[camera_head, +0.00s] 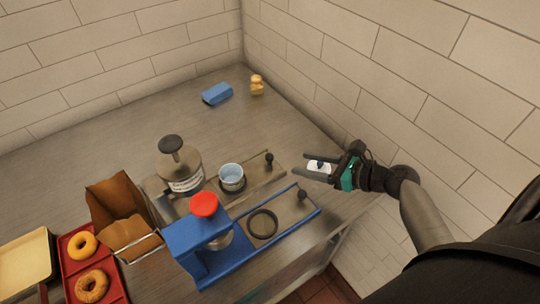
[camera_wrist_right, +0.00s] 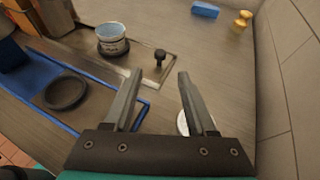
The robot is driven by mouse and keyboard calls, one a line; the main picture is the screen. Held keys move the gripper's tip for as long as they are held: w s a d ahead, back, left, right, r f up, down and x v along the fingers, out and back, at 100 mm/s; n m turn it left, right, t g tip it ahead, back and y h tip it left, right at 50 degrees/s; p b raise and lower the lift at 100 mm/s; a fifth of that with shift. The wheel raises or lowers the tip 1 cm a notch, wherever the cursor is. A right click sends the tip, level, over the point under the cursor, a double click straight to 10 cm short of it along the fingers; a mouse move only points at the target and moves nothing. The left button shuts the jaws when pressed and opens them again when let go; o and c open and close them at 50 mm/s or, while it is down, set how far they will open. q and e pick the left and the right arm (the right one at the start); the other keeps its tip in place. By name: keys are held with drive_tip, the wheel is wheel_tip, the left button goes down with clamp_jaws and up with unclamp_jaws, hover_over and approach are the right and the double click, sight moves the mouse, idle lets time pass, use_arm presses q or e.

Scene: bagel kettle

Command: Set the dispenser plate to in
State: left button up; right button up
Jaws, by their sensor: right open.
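Two dispensers stand on the counter. The grey one (camera_head: 182,172) has a dark top knob and a long metal plate (camera_head: 253,178) with a dark knob (camera_head: 269,157) at its right end. A light blue cup (camera_head: 231,174) stands on that plate. The blue dispenser (camera_head: 190,245) has a red top and a blue-edged plate (camera_head: 285,217) with a black ring and a dark knob (camera_head: 302,194). My right gripper (camera_head: 304,168) is open, right of both plates. In the right wrist view the grey plate's knob (camera_wrist_right: 160,57) shows beyond its open fingertips (camera_wrist_right: 160,75), apart from them. My left gripper is out of view.
A blue block (camera_head: 217,94) and a yellow figure (camera_head: 257,85) sit at the back. Brown bags (camera_head: 112,205), a red tray (camera_head: 68,247) with bagels and a tan tray (camera_head: 25,262) are at left. A white item (camera_head: 318,167) shows by my right fingers. Brick walls close the back and right.

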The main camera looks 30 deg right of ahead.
sight(272, 157)
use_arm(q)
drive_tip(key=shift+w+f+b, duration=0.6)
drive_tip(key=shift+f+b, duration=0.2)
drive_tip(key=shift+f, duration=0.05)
use_arm(e)
drive_tip(key=x, duration=1.2)
drive_tip(key=shift+w+f, duration=0.1)
drive_tip(key=shift+f, duration=0.05)
drive_tip(key=shift+c, duration=0.2)
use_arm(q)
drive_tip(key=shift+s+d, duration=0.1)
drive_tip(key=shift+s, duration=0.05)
use_arm(e)
clamp_jaws()
